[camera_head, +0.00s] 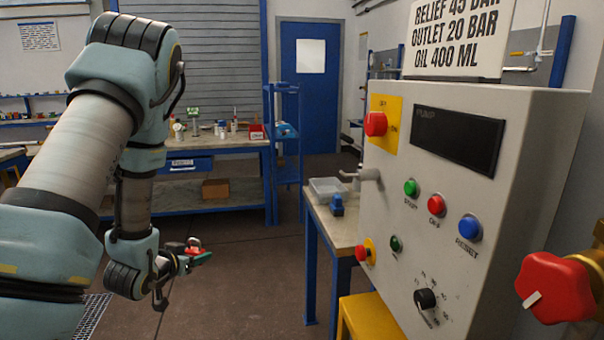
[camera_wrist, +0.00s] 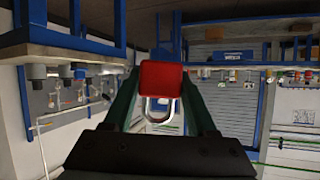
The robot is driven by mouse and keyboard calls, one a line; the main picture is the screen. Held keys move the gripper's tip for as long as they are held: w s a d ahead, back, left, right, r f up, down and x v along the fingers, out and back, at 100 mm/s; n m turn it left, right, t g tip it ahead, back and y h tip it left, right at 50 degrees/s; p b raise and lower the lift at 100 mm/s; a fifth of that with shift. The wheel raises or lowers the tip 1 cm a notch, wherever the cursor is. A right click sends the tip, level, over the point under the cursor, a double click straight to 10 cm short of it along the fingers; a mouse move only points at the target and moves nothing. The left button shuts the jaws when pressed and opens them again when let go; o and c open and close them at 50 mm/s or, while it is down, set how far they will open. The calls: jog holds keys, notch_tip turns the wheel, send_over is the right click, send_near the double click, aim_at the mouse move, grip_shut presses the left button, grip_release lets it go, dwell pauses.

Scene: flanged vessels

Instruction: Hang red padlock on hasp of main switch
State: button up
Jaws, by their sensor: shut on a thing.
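My gripper (camera_head: 196,257) is at the lower left of the head view, well left of the control panel (camera_head: 535,125). In the wrist view its green-sided fingers are shut on a red padlock (camera_wrist: 160,78), one on each side of the body. The padlock's metal shackle (camera_wrist: 158,114) points toward the palm. In the head view the padlock is small and partly covered by the fingers. The main switch (camera_head: 376,124) is a red knob on a yellow plate with an ON mark, at the panel's upper left. I cannot make out its hasp.
The panel also carries push buttons (camera_head: 437,205), a black dial (camera_head: 425,299) and a dark display (camera_head: 458,140). A red valve handle (camera_head: 555,288) juts out at right. A small table (camera_head: 342,228) stands behind the panel. Open floor (camera_head: 260,290) lies between gripper and panel.

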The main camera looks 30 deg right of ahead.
jog(key=s+d+r+m+g+h+p, duration=0.2)
jog(key=s+d+r+m+g+p, duration=0.1)
jog(key=s+d+r+m+g, duration=0.55)
jog(key=s+d+r+m+g+h+p, duration=0.2)
jog(key=s+d+r+m+g+p, duration=0.3)
jog(key=s+d+r, duration=0.6)
jog(key=s+d+m+b, duration=0.1)
jog(key=d+b, duration=0.2)
jog(key=d, duration=0.8)
jog(key=shift+d+f, duration=0.2)
jog(key=shift+f, duration=0.2)
jog(key=shift+s+f, duration=0.1)
jog(key=o, duration=1.4)
jog(key=shift+o, duration=0.2)
